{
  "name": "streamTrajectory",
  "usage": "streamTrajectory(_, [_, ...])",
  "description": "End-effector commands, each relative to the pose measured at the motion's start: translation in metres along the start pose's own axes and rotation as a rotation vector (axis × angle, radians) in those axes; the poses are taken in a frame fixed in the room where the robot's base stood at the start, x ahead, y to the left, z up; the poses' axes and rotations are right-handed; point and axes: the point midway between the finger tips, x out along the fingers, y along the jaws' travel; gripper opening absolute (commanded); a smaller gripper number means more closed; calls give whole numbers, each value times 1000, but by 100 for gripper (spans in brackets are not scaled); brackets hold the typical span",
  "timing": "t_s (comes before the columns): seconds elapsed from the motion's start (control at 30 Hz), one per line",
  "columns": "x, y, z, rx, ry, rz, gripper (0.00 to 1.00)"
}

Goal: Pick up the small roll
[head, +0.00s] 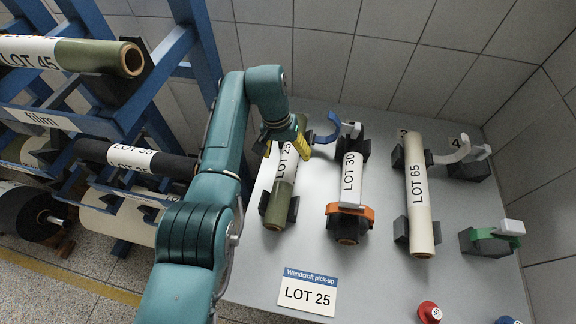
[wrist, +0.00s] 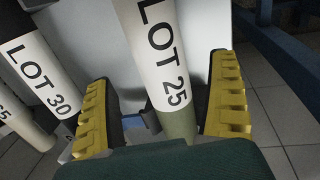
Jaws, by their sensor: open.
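The LOT 25 roll (head: 279,203), olive green with a white label, lies in dark cradles on the grey table, left of the other rolls. My gripper (head: 287,147) is over its far end, with yellow-padded fingers. In the wrist view, the open gripper (wrist: 162,75) has one finger on each side of the LOT 25 roll (wrist: 158,50), with a gap showing on both sides. I cannot tell how deep the fingers reach.
The LOT 30 roll (head: 349,191) with an orange clamp (head: 361,213) and the cream LOT 65 roll (head: 418,205) lie to the right. An open blue clamp (head: 327,132) is close beside my gripper. A blue rack (head: 190,60) with rolls stands left. A LOT 25 sign (head: 307,293) is in front.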

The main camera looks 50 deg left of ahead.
Motion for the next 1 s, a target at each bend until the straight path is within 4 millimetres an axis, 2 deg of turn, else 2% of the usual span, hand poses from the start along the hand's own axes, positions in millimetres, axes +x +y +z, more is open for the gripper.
streamTrajectory(0.2, [33, -1, 10, 0, -2, 0, 90])
streamTrajectory(0.3, [48, -1, 9, 0, 0, 0, 90])
streamTrajectory(0.53, [51, -1, 9, 0, 1, -1, 90])
streamTrajectory(0.9, [50, -1, 9, 0, 1, 0, 21])
streamTrajectory(0.93, [48, -1, 8, 1, 5, 0, 17])
streamTrajectory(1.0, [48, -1, 8, 1, 5, 0, 17])
